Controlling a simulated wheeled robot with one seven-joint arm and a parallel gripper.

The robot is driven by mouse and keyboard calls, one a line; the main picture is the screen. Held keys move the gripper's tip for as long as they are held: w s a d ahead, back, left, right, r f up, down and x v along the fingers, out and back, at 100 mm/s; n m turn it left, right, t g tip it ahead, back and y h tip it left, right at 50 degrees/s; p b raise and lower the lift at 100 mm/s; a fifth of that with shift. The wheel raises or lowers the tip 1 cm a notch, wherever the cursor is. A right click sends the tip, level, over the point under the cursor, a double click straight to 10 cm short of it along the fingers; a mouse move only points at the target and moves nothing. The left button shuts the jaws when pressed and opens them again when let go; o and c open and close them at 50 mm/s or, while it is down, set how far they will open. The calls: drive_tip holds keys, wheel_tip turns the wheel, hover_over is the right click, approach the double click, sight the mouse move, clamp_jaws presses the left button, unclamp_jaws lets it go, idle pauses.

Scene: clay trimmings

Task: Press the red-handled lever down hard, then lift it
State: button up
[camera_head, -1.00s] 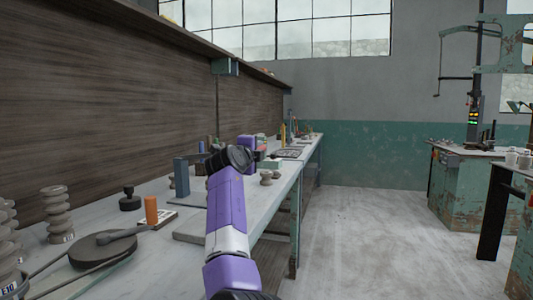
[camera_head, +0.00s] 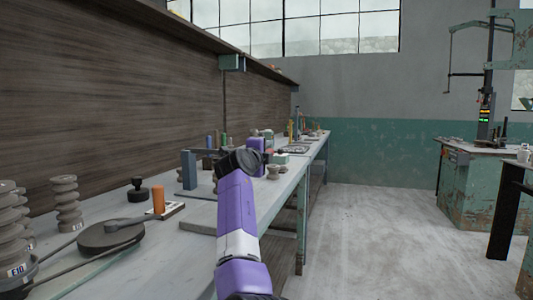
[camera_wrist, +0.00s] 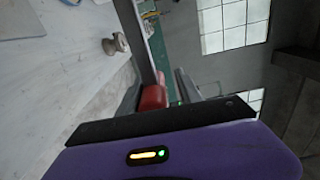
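The lever stands on the bench in the head view, with a blue-grey post (camera_head: 189,170) and a dark arm (camera_head: 207,152) running right towards my gripper (camera_head: 256,146). My wrist hides the handle there. In the wrist view the red handle (camera_wrist: 152,97) lies close in front of my purple palm, at the end of a long grey bar. My fingers (camera_wrist: 160,88) stand either side of it. A narrow gap shows between the handle and the right finger, so they look open around it. Contact on the left side is unclear.
A black round plate (camera_head: 110,236), an orange cylinder (camera_head: 158,199) and ribbed grey columns (camera_head: 67,204) stand on the bench (camera_head: 150,262) at near left. Small pots (camera_head: 273,172) stand beyond my gripper. The floor right of the bench is clear.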

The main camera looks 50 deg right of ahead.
drive_tip(key=shift+o, duration=0.2)
drive_tip(key=shift+a, duration=0.1)
drive_tip(key=p+v, duration=0.1)
drive_tip(key=v, duration=0.6)
drive_tip(key=shift+a, duration=0.3)
drive_tip(key=shift+s+r, duration=0.1)
drive_tip(key=shift+s, duration=0.1)
